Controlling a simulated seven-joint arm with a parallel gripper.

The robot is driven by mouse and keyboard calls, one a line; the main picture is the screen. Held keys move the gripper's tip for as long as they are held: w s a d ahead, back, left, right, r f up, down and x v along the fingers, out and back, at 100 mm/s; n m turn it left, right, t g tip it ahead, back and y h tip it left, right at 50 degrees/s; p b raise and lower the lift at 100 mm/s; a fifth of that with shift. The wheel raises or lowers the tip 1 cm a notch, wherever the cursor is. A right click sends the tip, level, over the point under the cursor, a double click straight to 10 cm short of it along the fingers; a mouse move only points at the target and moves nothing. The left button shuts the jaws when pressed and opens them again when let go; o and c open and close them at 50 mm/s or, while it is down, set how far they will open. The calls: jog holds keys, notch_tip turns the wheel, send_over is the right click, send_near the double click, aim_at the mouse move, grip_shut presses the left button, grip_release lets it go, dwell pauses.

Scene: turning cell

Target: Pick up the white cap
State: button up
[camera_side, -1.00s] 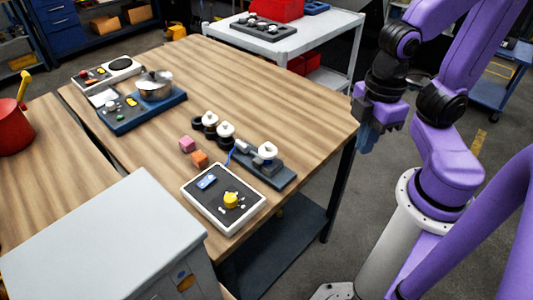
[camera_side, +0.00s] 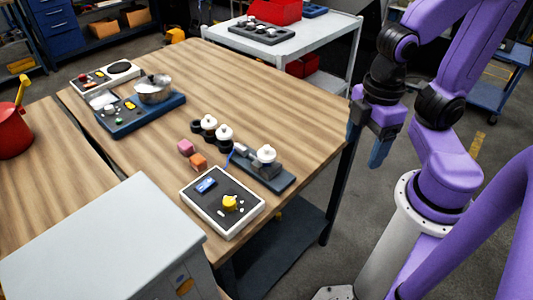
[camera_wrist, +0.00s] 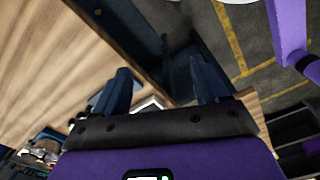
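Three white round caps show in the side view. Two of them, the left cap (camera_side: 209,122) and the middle cap (camera_side: 224,132), sit on black round pieces on the wooden table. The third cap (camera_side: 266,153) sits on a dark grey fixture (camera_side: 282,181) near the table's right edge. My gripper (camera_side: 369,144) is beyond the table's right corner, well apart from all the caps. In the wrist view its two dark blue fingers (camera_wrist: 160,70) stand wide apart with nothing between them. No cap can be made out clearly in the wrist view.
A white-framed panel (camera_side: 188,198) with a yellow knob lies in front of the caps. A metal pot (camera_side: 154,90) stands farther back. The table's right half (camera_side: 290,95) is clear.

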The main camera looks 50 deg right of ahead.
notch_tip(320, 180, up, 8)
jog(key=m, duration=2.9)
send_over(266, 147)
jog(key=f, duration=1.2)
jog(key=shift+d, duration=0.4)
jog(key=shift+a+f, duration=0.2)
jog(key=shift+f, duration=1.15)
jog(key=shift+a+f, duration=0.2)
jog(key=shift+f, duration=1.1)
jog(key=c, duration=1.1)
